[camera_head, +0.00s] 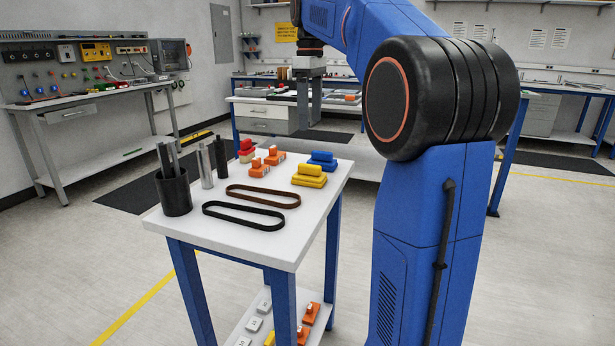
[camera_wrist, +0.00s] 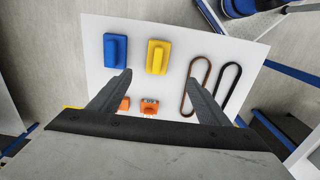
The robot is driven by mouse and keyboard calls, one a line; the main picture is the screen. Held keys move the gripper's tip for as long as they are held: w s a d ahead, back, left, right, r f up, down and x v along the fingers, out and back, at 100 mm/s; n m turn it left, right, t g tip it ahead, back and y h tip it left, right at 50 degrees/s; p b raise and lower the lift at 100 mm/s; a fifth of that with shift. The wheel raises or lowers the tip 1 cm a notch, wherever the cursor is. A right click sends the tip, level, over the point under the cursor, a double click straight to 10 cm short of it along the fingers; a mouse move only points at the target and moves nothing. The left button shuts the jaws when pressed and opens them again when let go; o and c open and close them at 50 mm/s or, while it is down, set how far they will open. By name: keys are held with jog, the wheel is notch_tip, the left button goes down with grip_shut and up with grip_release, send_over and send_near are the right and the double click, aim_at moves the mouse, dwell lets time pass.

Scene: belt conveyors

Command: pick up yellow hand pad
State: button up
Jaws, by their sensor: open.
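The yellow hand pad (camera_head: 309,180) lies on the white top of a small blue-legged table (camera_head: 275,247), near its right edge. It has a flat base with a raised grip. In the wrist view the yellow hand pad (camera_wrist: 158,57) shows whole, just beyond and between my fingertips. My gripper (camera_head: 309,122) hangs above the back part of the table, pointing down, apart from the pad. In the wrist view my gripper (camera_wrist: 161,78) has its two fingers spread with nothing between them.
A blue pad (camera_head: 323,160) sits close behind the yellow one. Orange pieces (camera_head: 266,163), a red piece (camera_head: 246,151), two belts (camera_head: 263,195), metal cylinders (camera_head: 206,165) and a black cup (camera_head: 174,193) share the tabletop. A lower shelf holds several small parts.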

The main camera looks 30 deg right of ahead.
aim_at(310, 165)
notch_tip(310, 165, down, 11)
jog(key=shift+r, duration=0.1)
jog(key=shift+w+d+f, duration=0.1)
jog(key=shift+w+f, duration=0.1)
jog(key=shift+f, duration=1.25)
jog(key=shift+w+f, duration=0.15)
jog(key=shift+f, duration=1.3)
jog(key=c, duration=1.1)
